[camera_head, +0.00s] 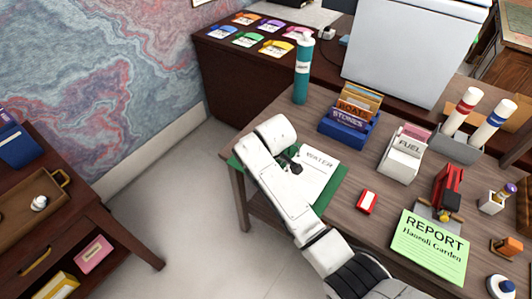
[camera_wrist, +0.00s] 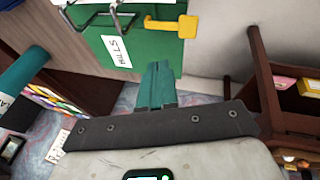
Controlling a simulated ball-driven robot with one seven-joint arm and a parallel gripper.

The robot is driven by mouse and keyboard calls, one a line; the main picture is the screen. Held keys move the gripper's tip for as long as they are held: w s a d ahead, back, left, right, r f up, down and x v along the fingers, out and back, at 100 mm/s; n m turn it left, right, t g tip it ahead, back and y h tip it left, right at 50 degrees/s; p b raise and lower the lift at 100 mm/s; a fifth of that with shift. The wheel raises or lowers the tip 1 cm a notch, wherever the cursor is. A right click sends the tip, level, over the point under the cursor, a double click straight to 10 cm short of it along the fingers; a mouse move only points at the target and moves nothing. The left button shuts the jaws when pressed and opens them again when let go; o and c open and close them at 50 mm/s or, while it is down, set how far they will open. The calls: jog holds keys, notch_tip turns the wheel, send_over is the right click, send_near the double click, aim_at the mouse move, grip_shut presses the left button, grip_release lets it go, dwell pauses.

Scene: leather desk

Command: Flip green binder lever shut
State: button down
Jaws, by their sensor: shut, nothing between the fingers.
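The green binder (camera_head: 331,196) lies at the left end of the desk, partly covered by my white arm. A white sheet (camera_head: 318,170) lies on it. In the wrist view the green binder (camera_wrist: 158,50) fills the top middle, with a white label and metal arch parts (camera_wrist: 108,14). Its yellow lever (camera_wrist: 184,26) sticks out to the right of the metal parts; I cannot tell its exact angle. My gripper (camera_wrist: 157,70) has teal fingers that are shut and empty, below the lever in the picture and apart from it. The fingertips are hidden in the head view.
On the desk stand a teal bottle (camera_head: 303,72), a blue card box (camera_head: 347,125), a white FUEL holder (camera_head: 403,153) and a red-and-white item (camera_head: 367,201). A green REPORT sheet (camera_head: 430,246) lies near the front. Open floor is left of the desk; a side table (camera_head: 85,232) stands beyond.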

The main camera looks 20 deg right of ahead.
jog(key=s+a+r, duration=0.2)
jog(key=s+r, duration=0.3)
jog(key=r, duration=0.2)
jog(key=shift+b, duration=0.3)
jog(key=shift+s+a, duration=0.1)
jog(key=s+d+f+m+g, duration=0.1)
jog(key=s+d+f+m, duration=0.3)
jog(key=s, duration=0.5)
jog(key=s+d+f+m+g, duration=0.1)
jog(key=s+d+f, duration=0.1)
jog(key=s+f, duration=0.6)
jog(key=s+d+m+g, duration=0.1)
jog(key=s+d+m, duration=0.1)
jog(key=s, duration=0.7)
jog(key=s+d+r+m, duration=0.1)
jog(key=s+d, duration=0.3)
jog(key=s, duration=0.6)
jog(key=shift+s+r+m+g, duration=0.15)
jog(key=shift+m+g, duration=0.25)
jog(key=shift+m, duration=0.4)
